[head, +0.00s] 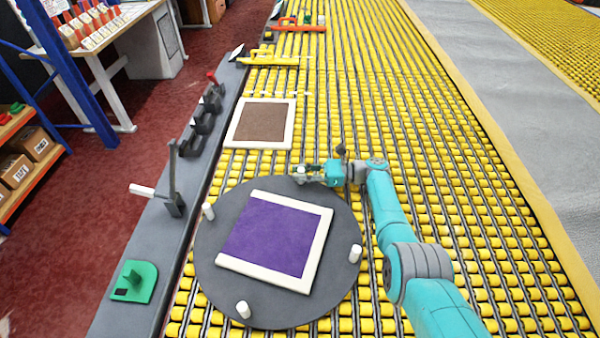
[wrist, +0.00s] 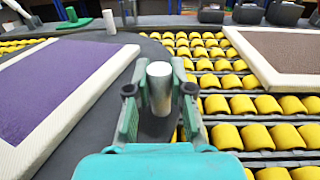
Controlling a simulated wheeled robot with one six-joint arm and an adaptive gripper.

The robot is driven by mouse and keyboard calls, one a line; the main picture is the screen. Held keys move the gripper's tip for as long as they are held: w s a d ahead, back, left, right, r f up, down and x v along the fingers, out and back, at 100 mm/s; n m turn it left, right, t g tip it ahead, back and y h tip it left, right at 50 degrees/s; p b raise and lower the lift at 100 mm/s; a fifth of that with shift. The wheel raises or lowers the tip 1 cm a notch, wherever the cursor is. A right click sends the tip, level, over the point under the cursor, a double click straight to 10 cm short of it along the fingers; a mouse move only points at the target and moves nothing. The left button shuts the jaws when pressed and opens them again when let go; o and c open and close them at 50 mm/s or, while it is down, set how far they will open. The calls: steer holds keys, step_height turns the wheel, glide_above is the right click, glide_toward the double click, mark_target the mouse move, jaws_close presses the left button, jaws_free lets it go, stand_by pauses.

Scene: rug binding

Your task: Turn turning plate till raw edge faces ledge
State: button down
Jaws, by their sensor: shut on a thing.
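The turning plate (head: 232,285) is a dark grey disc on the yellow rollers, with white pegs near its rim. A purple rug (head: 268,235) with cream binding lies flat on it. Its top, right and bottom sides show cream; its left side shows purple to the edge, without a visible band. That side faces the grey ledge (head: 140,235), a little angled to it. My gripper (head: 305,173) is at the plate's far rim, shut around a white peg (wrist: 160,85), which stands upright between the fingers in the wrist view.
A brown rug (head: 261,122) with cream border lies on the rollers just beyond the plate. The ledge carries a post with a white handle (head: 142,190), a green block (head: 134,281) and dark holders (head: 200,120). Rollers right of the plate are clear apart from my arm.

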stand_by(0.3)
steer(key=c, duration=1)
jaws_free()
steer(key=shift+r, duration=0.15)
step_height(320, 180, up, 10)
steer(key=shift+f, duration=0.15)
